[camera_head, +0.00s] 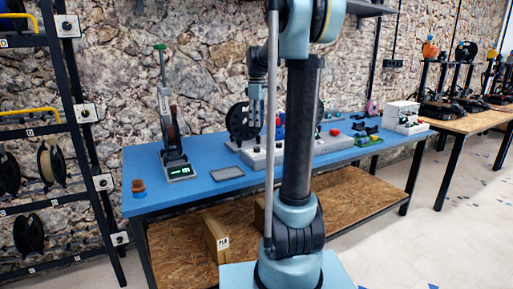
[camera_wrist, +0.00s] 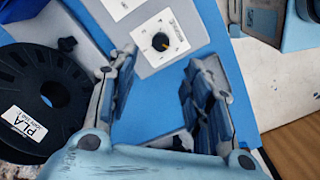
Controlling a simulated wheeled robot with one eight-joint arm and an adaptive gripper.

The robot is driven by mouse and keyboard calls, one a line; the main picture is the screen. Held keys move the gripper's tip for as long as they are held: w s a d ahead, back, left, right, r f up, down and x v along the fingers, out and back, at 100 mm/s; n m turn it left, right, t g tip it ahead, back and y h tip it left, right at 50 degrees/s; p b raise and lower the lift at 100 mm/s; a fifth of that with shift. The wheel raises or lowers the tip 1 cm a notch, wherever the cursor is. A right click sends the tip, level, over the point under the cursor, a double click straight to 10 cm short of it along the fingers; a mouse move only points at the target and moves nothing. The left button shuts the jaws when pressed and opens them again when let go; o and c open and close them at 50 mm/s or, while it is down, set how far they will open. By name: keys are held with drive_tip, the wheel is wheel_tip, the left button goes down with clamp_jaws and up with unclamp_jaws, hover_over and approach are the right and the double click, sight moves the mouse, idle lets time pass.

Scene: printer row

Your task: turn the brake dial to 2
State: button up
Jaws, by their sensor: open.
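The brake dial (camera_wrist: 160,41) is a small black round knob with a pale orange pointer mark. It sits on a light square plate (camera_wrist: 178,58) with printed markings, in the upper middle of the wrist view. The numbers are too small to read, so I cannot tell its setting. My gripper (camera_wrist: 155,95) is open, with its two dark fingers spread below the dial in the picture and nothing between them. In the head view my gripper (camera_head: 256,112) hangs over the blue table, partly beside my own arm. The dial cannot be made out there.
A black spool (camera_wrist: 40,95) labelled PLA stands left of my gripper in the wrist view. In the head view, a scale with a green display (camera_head: 180,171) and a grey tray (camera_head: 227,173) are on the blue table (camera_head: 150,200). A spool rack (camera_head: 60,110) stands at left.

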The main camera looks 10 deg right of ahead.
sight(257, 147)
wheel_tip(257, 147, down, 12)
drive_tip(key=shift+f, duration=0.2)
idle(0.4)
drive_tip(key=c, duration=1.1)
